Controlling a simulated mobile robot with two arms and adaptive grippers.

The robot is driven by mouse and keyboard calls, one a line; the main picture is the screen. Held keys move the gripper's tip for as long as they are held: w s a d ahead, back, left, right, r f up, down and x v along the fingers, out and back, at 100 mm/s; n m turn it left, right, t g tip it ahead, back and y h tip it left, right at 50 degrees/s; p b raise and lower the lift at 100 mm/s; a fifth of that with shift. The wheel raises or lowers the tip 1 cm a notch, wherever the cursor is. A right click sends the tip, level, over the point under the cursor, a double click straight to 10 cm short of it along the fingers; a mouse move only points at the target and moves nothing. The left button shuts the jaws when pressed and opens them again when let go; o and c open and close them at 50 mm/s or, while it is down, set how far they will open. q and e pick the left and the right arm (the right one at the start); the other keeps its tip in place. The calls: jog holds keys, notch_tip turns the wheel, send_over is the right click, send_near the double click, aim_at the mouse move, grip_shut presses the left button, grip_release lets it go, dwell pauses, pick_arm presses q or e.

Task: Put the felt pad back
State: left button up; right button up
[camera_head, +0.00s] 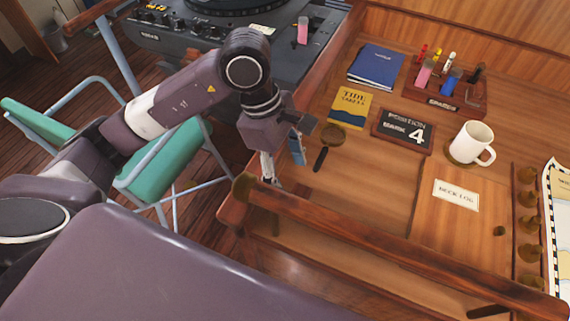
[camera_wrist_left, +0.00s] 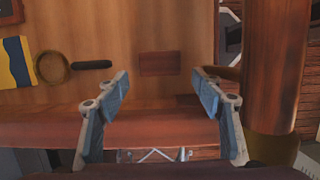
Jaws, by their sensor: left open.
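My left gripper (camera_head: 282,158) hangs over the left end of the wooden desk (camera_head: 375,185), its two fingers apart. In the left wrist view the same gripper (camera_wrist_left: 163,90) is open, with nothing between its fingers. A flat reddish-brown rectangle (camera_wrist_left: 157,64) lies on the desk just beyond the fingertips, apart from them. I cannot tell whether it is the felt pad or a mark on the desk. A small pink block (camera_head: 302,30) stands on the dark console. My right gripper is not in view.
A magnifier (camera_head: 331,136) lies beside the gripper, near a yellow-blue tide tables book (camera_head: 351,106). A position sign (camera_head: 404,131), white mug (camera_head: 472,142), blue book (camera_head: 375,66) and pen rack (camera_head: 467,98) stand farther right. A raised wooden rail (camera_head: 385,252) edges the desk's front.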

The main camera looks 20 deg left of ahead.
pick_arm(q)
jog(key=shift+b+v, duration=0.4)
jog(key=shift+v, duration=1.75)
